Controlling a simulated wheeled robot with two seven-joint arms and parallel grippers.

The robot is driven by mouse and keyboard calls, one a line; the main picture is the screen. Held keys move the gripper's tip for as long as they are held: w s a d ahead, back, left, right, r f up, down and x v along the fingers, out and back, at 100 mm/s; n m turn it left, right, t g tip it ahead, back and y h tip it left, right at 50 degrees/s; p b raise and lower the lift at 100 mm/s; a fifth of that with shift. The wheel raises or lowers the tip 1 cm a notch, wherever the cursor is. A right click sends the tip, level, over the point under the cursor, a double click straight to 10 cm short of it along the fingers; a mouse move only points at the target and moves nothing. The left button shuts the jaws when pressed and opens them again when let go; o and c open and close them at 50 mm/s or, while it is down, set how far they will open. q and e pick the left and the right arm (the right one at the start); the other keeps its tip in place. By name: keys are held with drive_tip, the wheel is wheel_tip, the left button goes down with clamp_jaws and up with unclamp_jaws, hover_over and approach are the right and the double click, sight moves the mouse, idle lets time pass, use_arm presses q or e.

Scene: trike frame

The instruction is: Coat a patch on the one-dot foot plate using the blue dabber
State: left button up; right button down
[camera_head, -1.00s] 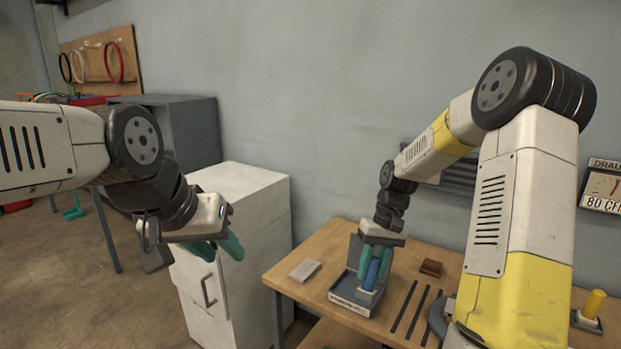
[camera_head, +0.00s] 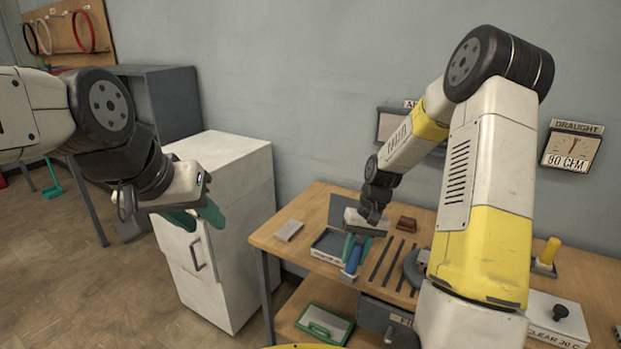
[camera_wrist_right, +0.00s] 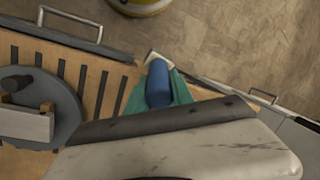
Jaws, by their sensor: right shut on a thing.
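My right gripper (camera_head: 355,250) is shut on the blue dabber (camera_head: 351,262), which hangs at the front right corner of a shallow open-lidded tray (camera_head: 325,253). The dabber also shows between the teal fingers in the right wrist view (camera_wrist_right: 158,84). Its lower tip is hard to make out. My left gripper (camera_head: 196,218) is open and empty, in front of the white cabinet. I cannot pick out the one-dot foot plate. A grey round disc (camera_wrist_right: 62,118) with a pale block (camera_wrist_right: 25,124) on it lies on the bench in the right wrist view; no dots are readable.
A yellow-handled item (camera_head: 549,252) stands at right. The white cabinet (camera_head: 235,245) stands left of the bench.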

drive_tip(key=w+d+r+t+h, duration=0.1)
drive_tip(key=d+r, duration=0.4)
drive_tip(key=d, duration=0.5)
drive_tip(key=w+d+r+t+h, duration=0.1)
drive_tip(key=d+r, duration=0.3)
drive_tip(key=d, duration=0.6)
drive_tip(key=shift+w+d+r+t+h, duration=0.3)
drive_tip(key=shift+w+r, duration=0.1)
drive_tip(key=shift+w, duration=0.5)
drive_tip(key=shift+w+a, duration=0.1)
